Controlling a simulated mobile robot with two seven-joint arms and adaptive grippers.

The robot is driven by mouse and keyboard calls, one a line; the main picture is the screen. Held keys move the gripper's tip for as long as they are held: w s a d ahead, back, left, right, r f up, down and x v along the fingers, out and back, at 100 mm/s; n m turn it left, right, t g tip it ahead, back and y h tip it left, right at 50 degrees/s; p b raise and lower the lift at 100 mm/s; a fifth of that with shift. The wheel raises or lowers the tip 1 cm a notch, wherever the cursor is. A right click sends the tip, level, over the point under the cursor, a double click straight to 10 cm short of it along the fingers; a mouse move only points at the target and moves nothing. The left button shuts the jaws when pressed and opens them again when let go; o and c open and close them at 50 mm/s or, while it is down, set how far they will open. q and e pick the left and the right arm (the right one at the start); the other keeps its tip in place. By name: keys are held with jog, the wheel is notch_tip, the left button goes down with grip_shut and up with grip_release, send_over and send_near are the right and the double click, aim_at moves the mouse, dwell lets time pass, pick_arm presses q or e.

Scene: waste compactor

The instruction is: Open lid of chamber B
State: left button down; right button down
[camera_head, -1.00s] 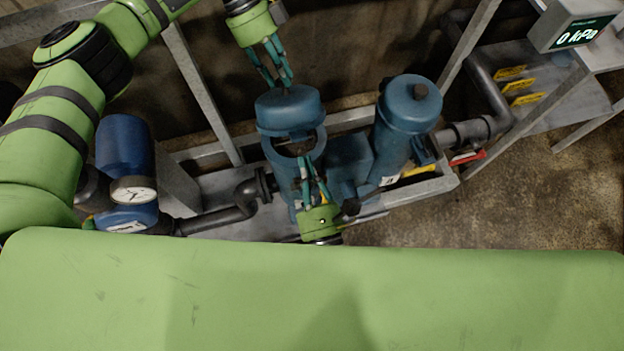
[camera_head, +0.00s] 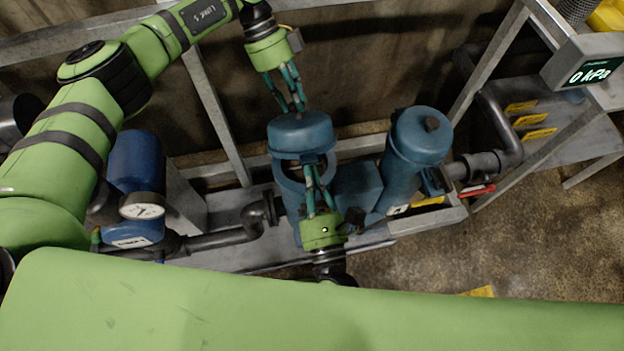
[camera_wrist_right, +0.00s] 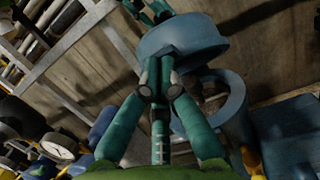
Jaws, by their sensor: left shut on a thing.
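The left blue chamber (camera_head: 291,197) has its round blue lid (camera_head: 300,134) raised above its ring-shaped rim, with a dark gap between. My left gripper (camera_head: 298,108) is shut on the top of this lid. In the right wrist view the lid (camera_wrist_right: 185,38) hangs above the open rim (camera_wrist_right: 235,105). My right gripper (camera_head: 311,168) is in front of this chamber and hides part of it. Its fingertips (camera_wrist_right: 160,88) look drawn together, with nothing seen between them. The right blue chamber (camera_head: 402,170) has its lid (camera_head: 422,134) on. I cannot read which chamber is B.
A metal frame (camera_head: 225,125) stands around the chambers. A blue unit with a gauge (camera_head: 142,207) is at the left. A display (camera_head: 590,73) reads 0 kPa. A red handle (camera_head: 478,191) is right of the chambers.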

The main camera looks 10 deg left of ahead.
pick_arm(q)
jog(key=c, duration=0.9)
grip_release()
jog(key=shift+s+f, duration=0.15)
jog(key=shift+f, duration=0.35)
jog(key=shift+w, duration=0.3)
pick_arm(e)
jog(key=shift+w, duration=0.35)
pick_arm(q)
jog(key=shift+r, duration=0.15)
